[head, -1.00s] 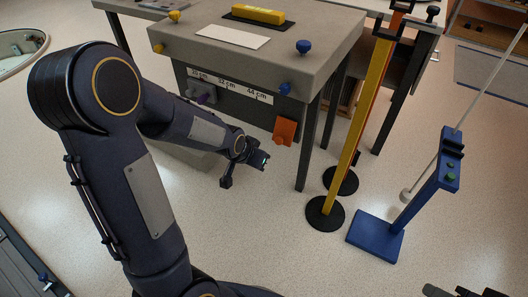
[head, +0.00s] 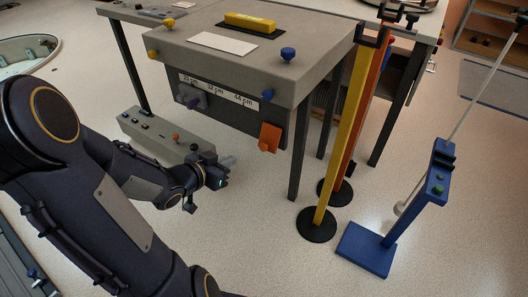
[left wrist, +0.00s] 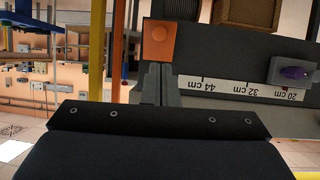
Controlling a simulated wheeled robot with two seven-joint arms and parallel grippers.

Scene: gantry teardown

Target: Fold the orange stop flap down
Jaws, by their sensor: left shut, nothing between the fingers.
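The orange stop flap (head: 269,137) is a small square plate at the right end of the scale panel below the grey table top. It looks slightly tilted in the head view; its exact hinge angle is unclear. In the left wrist view the flap (left wrist: 160,38) shows a paler round spot, just beyond the fingertips. My left gripper (head: 230,162) is shut and empty, below and left of the flap in the head view. Its fingers (left wrist: 160,80) are together in the left wrist view, apparently apart from the flap. My right gripper is out of view.
The panel carries a scale strip (head: 218,90) and a grey slider with a purple knob (head: 190,98). A grey control box (head: 150,135) stands behind my left arm. Yellow (head: 345,140) and orange posts and a blue stand (head: 410,205) are to the right.

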